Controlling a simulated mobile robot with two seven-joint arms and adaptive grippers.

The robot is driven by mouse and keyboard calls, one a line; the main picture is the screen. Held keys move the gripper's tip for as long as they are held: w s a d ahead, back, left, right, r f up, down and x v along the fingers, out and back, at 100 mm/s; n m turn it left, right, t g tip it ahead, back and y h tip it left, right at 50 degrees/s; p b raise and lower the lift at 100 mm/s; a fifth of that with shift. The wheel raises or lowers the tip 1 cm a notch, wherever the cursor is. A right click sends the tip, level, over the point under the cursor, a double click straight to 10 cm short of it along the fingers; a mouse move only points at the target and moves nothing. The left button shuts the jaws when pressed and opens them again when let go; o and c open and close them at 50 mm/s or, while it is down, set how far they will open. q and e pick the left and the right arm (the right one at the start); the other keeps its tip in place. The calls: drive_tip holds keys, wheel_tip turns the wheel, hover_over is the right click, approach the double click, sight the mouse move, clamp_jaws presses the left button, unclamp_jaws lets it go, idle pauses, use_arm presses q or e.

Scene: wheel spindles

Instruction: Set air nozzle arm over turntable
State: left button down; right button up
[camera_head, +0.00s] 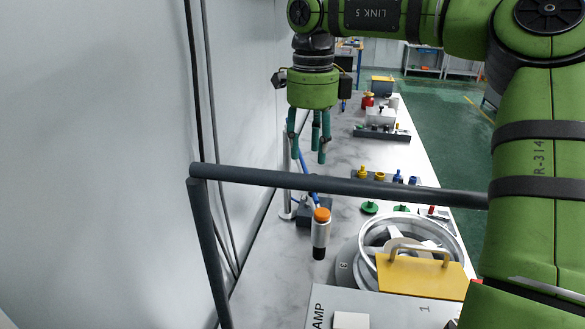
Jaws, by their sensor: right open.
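My right gripper (308,156) hangs fingers-down over the back left of the bench, open, with nothing seen between its fingers. A slim blue part (304,171), perhaps the air nozzle arm, slants just below and behind the fingers. A dark bar partly hides it, and I cannot tell whether the fingers touch it. A dark block (316,216) and a thin silver post (287,196) stand near its lower end. The turntable appears to be the round base (346,268) at front right, marked 3. A silver wheel rim (452,240) lies on it. My left gripper is not in view.
An orange-topped cylinder (321,240) stands left of the wheel. Coloured knobs (378,175) and fixtures (382,133) line the bench behind. A wall (90,150) closes the left.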

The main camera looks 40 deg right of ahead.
drive_tip(key=f, duration=0.1)
drive_tip(key=f+p, duration=0.1)
drive_tip(key=f, duration=0.1)
drive_tip(key=s+d+f, duration=0.1)
drive_tip(key=f, duration=0.1)
drive_tip(key=shift+w+a+f+p, duration=0.2)
drive_tip(key=shift+w+f+p, duration=0.15)
drive_tip(key=shift+f, duration=0.15)
drive_tip(key=shift+s, duration=0.1)
clamp_jaws()
